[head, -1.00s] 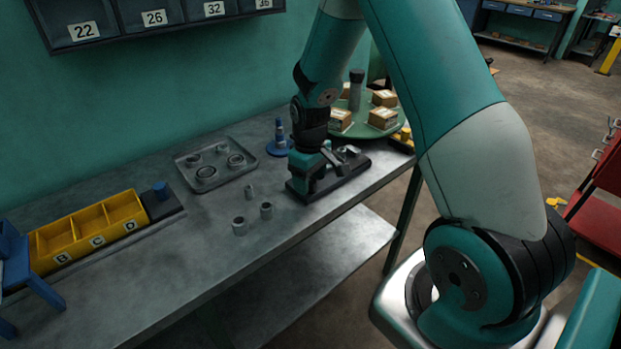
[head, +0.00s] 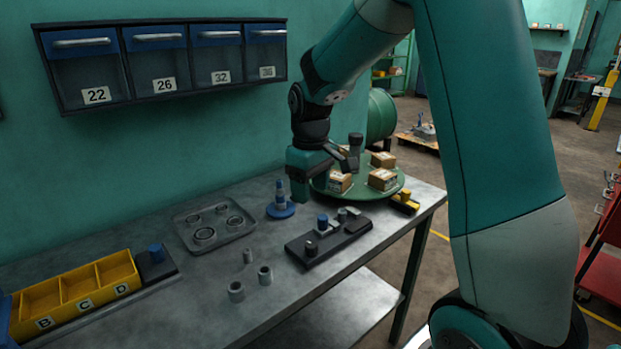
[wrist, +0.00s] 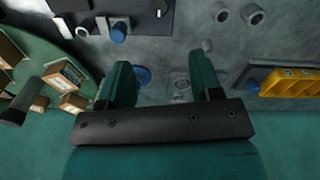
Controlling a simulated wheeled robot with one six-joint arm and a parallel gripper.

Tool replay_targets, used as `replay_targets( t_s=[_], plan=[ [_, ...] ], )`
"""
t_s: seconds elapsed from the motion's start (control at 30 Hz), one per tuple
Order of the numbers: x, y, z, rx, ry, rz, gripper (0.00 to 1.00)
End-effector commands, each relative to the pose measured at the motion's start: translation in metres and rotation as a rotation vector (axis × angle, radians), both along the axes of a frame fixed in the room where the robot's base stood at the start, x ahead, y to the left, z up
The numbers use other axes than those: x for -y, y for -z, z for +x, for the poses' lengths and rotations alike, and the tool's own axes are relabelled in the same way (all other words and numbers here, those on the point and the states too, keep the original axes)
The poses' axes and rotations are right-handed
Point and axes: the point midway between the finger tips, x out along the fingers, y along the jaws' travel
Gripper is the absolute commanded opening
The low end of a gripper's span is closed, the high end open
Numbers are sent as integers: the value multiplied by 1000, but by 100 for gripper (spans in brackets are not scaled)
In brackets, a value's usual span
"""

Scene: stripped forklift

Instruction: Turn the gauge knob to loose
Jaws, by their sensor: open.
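The gauge (head: 312,255) is a dark rectangular block near the bench's front edge. On it stand a blue-topped knob (head: 323,222), a dark round post and small grey metal parts. Which setting the knob points to is too small to read. My gripper (head: 324,180) hangs above and behind the gauge, apart from it, near the round green turntable. In the wrist view my gripper (wrist: 163,64) is open with nothing between its fingers. There the gauge (wrist: 150,8) lies at the top edge, with its blue knob (wrist: 118,32) beyond the left finger.
A blue-based peg (head: 281,208) stands close to my gripper. The green turntable (head: 335,192) carries several boxes and a dark post. A metal tray (head: 224,238) holds rings. Loose cylinders (head: 236,292), yellow bins (head: 80,292) and wall drawers (head: 160,60) are to the left.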

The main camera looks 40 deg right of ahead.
Motion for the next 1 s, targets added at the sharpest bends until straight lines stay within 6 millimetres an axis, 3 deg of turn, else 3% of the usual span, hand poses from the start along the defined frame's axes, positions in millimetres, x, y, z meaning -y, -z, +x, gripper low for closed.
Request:
replay_targets(
  t_s=[0.23, 0.83, 0.93, 1.0],
  plan=[
    [0, -25, 0, 1, 0, 0, 59],
    [-2, -27, -1, 1, -3, 1, 59],
    [-23, -33, -9, 16, -34, 18, 59],
    [-52, -40, -25, 35, -75, 47, 59]
  ],
)
